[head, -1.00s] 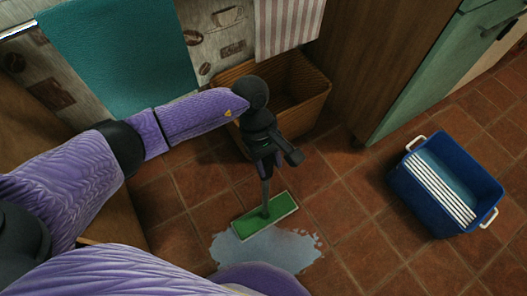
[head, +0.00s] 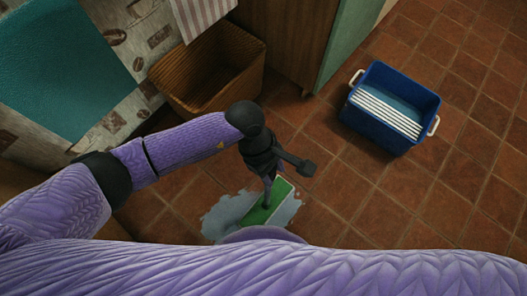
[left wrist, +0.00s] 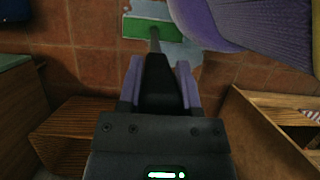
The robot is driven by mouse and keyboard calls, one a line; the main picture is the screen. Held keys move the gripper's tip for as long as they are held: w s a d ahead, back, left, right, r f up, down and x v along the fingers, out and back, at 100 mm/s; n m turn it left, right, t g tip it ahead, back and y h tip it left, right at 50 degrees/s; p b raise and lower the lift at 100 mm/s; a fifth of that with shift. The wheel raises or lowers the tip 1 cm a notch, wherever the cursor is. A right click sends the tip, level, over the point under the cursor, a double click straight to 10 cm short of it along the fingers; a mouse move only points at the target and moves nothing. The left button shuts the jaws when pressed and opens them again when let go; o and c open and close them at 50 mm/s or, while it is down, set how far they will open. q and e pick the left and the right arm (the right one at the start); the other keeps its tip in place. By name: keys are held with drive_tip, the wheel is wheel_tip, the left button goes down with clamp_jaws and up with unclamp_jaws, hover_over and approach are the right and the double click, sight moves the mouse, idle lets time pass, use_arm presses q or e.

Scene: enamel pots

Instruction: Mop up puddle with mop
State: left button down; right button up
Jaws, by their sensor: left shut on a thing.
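The mop (head: 266,205) has a flat green head with a pale edge and a dark handle. My left gripper (head: 268,172) is shut on the mop's handle. The left wrist view shows the handle between the fingers (left wrist: 158,85) and the green mop head (left wrist: 152,29) beyond them. The puddle (head: 222,212) is a pale grey-blue patch on the tiles. The mop head rests on it, and puddle shows on both sides of the head. My own purple body hides the near part of the puddle. My right gripper is out of view.
A blue bucket (head: 372,141) with white handles and a white slatted insert stands to the right. A wicker basket (head: 213,88) stands behind the gripper, by a wooden cabinet (head: 279,38). A teal cloth (head: 60,55) hangs at the left. Tiled floor (head: 350,200) between puddle and bucket is clear.

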use_arm(q)
drive_tip(key=s+d, duration=0.7)
drive_tip(key=d, duration=0.1)
drive_tip(key=w+a, duration=0.6)
drive_tip(key=a, duration=0.1)
drive_tip(key=shift+w+a+f, duration=0.15)
drive_tip(key=shift+a, duration=0.05)
drive_tip(key=shift+w+a, duration=0.9)
drive_tip(key=shift+a, duration=0.2)
drive_tip(key=w+a+r+b, duration=0.3)
drive_tip(key=w+a+b, duration=0.1)
drive_tip(key=w+a, duration=0.4)
drive_tip(key=shift+w+a+r, duration=0.3)
drive_tip(key=shift+a+r, duration=0.05)
drive_tip(key=shift+a, duration=0.8)
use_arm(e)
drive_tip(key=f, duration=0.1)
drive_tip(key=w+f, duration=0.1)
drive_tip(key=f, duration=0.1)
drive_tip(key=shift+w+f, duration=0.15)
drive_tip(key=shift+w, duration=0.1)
